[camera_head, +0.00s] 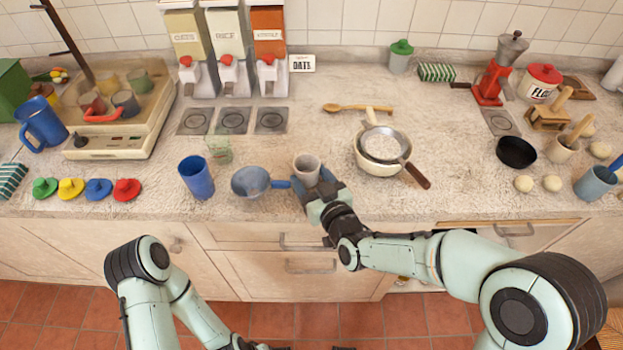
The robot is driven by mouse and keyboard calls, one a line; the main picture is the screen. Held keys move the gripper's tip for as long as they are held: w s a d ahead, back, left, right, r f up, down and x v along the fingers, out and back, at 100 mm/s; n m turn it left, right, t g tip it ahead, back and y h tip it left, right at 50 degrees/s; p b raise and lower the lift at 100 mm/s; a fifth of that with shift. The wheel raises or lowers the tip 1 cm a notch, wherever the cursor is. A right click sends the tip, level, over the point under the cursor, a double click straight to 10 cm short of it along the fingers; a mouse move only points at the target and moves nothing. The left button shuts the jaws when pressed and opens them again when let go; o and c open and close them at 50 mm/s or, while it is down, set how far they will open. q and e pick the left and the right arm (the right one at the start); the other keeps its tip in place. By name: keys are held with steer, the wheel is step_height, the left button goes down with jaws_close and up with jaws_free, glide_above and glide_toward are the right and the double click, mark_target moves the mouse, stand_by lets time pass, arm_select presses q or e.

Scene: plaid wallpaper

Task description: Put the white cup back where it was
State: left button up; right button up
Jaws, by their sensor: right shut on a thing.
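The white cup (307,168), pale greyish-white, stands upright near the front of the counter, just right of centre. My right gripper (318,192) reaches it from the front and is shut on it. The gripper hides the cup's lower part, so I cannot tell whether its base touches the counter. My left arm is folded low at the left, in front of the cabinets, and its gripper does not show.
A blue-grey pan (250,182) sits close left of the cup, its handle reaching toward it. A blue cup (196,177) and greenish glass (219,150) stand farther left. A pot with a strainer (381,163) is to the right. Counter (300,120) behind the cup is mostly clear.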

steer(key=shift+r, duration=0.1)
steer(key=o, duration=0.7)
steer(key=shift+f+b, duration=0.25)
steer(key=shift+b, duration=0.05)
steer(key=shift+o, duration=0.8)
steer(key=shift+r, duration=0.1)
steer(key=shift+r+p, duration=0.2)
steer(key=shift+p, duration=0.15)
steer(key=b+v, duration=0.4)
steer(key=v, duration=0.8)
